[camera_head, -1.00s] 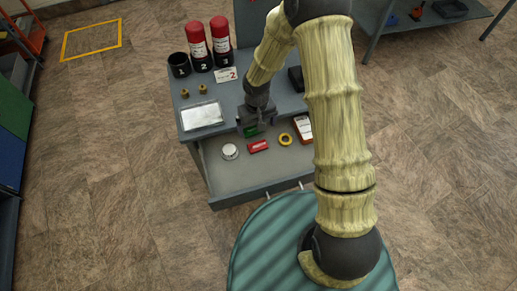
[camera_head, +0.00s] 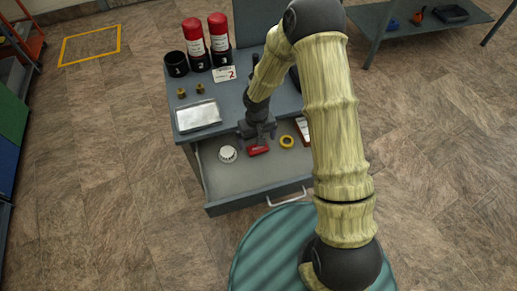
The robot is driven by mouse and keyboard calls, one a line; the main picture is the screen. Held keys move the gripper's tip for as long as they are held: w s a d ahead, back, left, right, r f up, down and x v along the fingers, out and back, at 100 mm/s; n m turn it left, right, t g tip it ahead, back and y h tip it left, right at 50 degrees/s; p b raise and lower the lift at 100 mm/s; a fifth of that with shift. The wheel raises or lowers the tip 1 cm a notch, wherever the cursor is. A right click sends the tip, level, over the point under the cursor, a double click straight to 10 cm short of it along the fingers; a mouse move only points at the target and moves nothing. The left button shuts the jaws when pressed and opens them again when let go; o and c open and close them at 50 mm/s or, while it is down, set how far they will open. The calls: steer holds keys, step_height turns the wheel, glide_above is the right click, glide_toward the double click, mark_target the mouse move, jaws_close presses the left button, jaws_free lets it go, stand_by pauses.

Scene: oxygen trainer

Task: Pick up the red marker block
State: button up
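The red marker block (camera_head: 259,150) lies in the open grey drawer (camera_head: 225,184), between a white round canister and a yellow ring. My gripper (camera_head: 258,143) reaches down into the drawer just behind and over the block. Its fingers look spread, one toward each end of the block, and it appears open. The gripper hides part of the block's far side. Whether the fingers touch the block is too small to tell.
The white canister (camera_head: 228,154) is close on the left, and the yellow ring (camera_head: 287,141) and a white-and-brown box (camera_head: 303,131) are on the right. A silver tray (camera_head: 198,115) and red cylinders (camera_head: 193,40) stand on the bench. The drawer's front is clear.

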mark_target(258, 149)
steer(key=shift+d+f+b, duration=0.2)
steer(key=shift+f+b, duration=1.85)
steer(key=shift+f, duration=0.6)
steer(key=shift+r, duration=0.1)
steer(key=c, duration=1)
steer(key=shift+r, duration=0.1)
steer(key=shift+c, duration=0.2)
step_height(258, 149, up, 10)
steer(key=p, duration=0.8)
